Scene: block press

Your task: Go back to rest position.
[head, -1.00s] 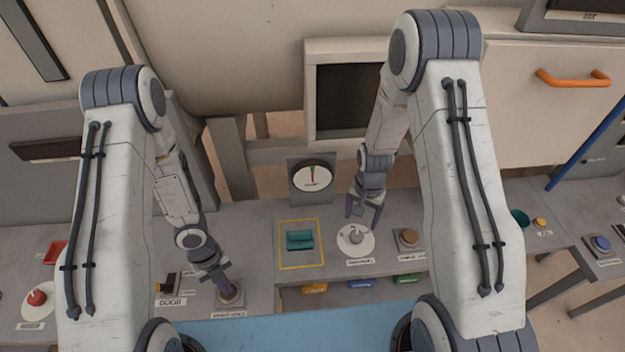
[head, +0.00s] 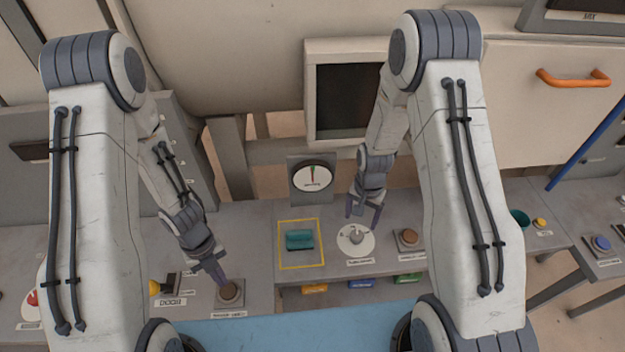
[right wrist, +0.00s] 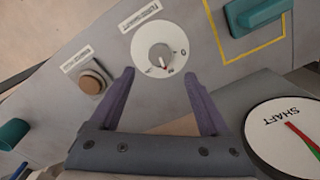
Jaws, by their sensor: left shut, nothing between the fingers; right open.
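My left gripper (head: 215,274) is shut and empty, just above and to the left of a round brown button (head: 230,293) on the grey bench. I cannot tell in the head view whether its fingertips touch the button. My right gripper (head: 363,212) is open with nothing between its fingers. It hangs over a white dial with a grey knob (head: 356,237). In the right wrist view the open fingers (right wrist: 165,95) point towards the same dial (right wrist: 160,48), apart from the knob.
A teal block (head: 299,240) lies inside a yellow square outline. A gauge (head: 313,176) stands behind it, with a screen (head: 345,97) further back. A second brown button (head: 408,237) sits right of the dial. A blue surface (head: 300,333) lies in front.

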